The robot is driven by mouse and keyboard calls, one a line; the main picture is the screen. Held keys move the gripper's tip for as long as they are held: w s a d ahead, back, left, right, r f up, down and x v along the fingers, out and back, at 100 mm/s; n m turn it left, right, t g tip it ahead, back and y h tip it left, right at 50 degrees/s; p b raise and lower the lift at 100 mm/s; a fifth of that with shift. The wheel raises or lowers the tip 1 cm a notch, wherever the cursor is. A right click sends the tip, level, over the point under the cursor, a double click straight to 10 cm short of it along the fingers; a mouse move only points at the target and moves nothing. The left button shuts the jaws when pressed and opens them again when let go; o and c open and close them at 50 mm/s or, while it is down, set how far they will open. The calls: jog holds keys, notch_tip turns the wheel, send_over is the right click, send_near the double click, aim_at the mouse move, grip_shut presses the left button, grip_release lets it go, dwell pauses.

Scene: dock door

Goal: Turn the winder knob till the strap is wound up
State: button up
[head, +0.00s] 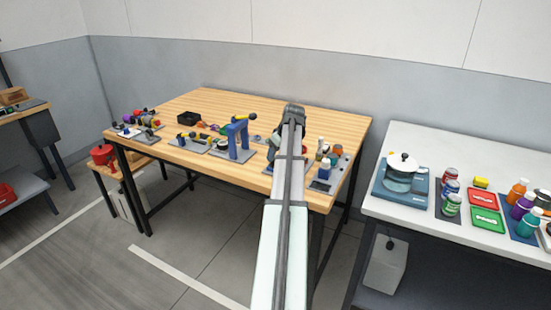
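I cannot make out the winder knob or the strap for certain at this size. A blue upright stand (238,140) with a dark arm and a yellow-tipped end is on the wooden table (200,103), left of my arm. My arm reaches from the bottom of the head view over the table's front right part. My gripper (273,152) is at its far end, low over the table and mostly hidden by my own arm. Its fingers cannot be made out. Things right behind my arm are hidden too.
Small items crowd the table's front edge. A black tray (189,118) sits further back; the back of the table is mostly bare. A white table (440,155) at right holds a blue scale-like device (402,183), cans and bottles. A red pot (102,154) stands at left.

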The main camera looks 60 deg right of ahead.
jog(key=shift+x, duration=1.55)
jog(key=c, duration=1)
jog(key=shift+c, duration=0.3)
jog(key=shift+m, duration=0.3)
jog(key=m+h, duration=0.1)
jog(key=m, duration=0.1)
jog(key=m+g+h, duration=0.1)
jog(key=m, duration=0.2)
jog(key=shift+w+a+m, duration=0.15)
jog(key=shift+a+m, duration=0.05)
jog(key=shift+m, duration=0.1)
jog(key=m+g, duration=0.1)
jog(key=m, duration=0.2)
jog(key=m+g+h, duration=0.1)
jog(key=m, duration=0.2)
jog(key=shift+w+g, duration=0.15)
jog(key=shift+g, duration=0.15)
jog(key=m+g, duration=0.1)
jog(key=m, duration=0.2)
jog(key=m+g, duration=0.1)
jog(key=m, duration=0.1)
jog(key=shift+w+m, duration=0.2)
jog(key=shift+m, duration=0.2)
jog(key=m+g, duration=0.1)
jog(key=m, duration=0.2)
jog(key=m+g+y, duration=0.1)
jog(key=m, duration=0.2)
jog(key=shift+d, duration=0.1)
